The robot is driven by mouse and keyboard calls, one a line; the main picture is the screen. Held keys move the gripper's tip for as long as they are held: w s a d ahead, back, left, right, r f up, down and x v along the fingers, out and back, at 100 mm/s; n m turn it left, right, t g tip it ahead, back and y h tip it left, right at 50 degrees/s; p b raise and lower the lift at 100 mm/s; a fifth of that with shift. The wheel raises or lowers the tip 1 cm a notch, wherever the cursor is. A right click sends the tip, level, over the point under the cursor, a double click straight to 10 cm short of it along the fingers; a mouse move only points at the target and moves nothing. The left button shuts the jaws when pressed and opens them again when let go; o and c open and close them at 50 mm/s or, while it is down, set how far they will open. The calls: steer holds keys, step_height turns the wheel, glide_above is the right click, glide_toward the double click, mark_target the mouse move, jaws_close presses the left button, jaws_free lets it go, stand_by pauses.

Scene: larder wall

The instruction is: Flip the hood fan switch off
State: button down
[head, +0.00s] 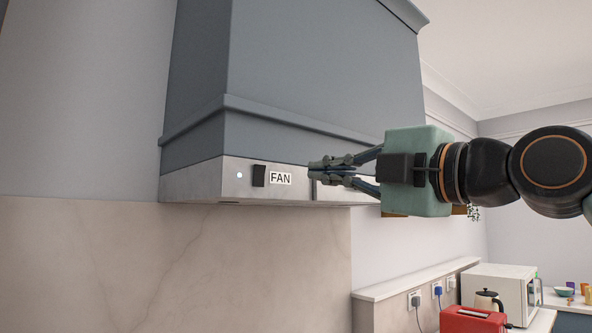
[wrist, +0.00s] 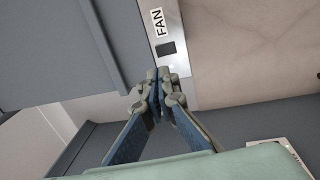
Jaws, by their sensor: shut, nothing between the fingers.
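The fan switch (head: 258,176) is a dark upright rocker on the pale metal front strip of the hood (head: 300,70). A white FAN label (head: 280,178) is just right of it, and a small bright white dot (head: 239,175) is to its left. My gripper (head: 313,169) is shut and empty, its fingers pointing left, with the tips to the right of the label in the head view. In the wrist view the dark switch (wrist: 166,48) shows just above my fingertips (wrist: 160,73). The fingers look apart from the switch; the exact gap cannot be told.
A marble-like wall panel (head: 250,260) lies below the hood. At lower right are a red toaster (head: 473,319), a kettle (head: 487,301), a white microwave (head: 500,287) and wall plugs (head: 415,300). The space in front of the switch looks clear.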

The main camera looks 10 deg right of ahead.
mark_target(262, 169)
steer(key=p+x, duration=0.4)
steer(key=x, duration=0.9)
steer(key=shift+w+a, duration=0.1)
steer(key=shift+a, duration=0.05)
steer(key=shift+w+a+r+b, duration=0.1)
steer(key=shift+w+a+b, duration=0.1)
steer(key=shift+b, duration=0.1)
steer(key=shift+w+r, duration=0.1)
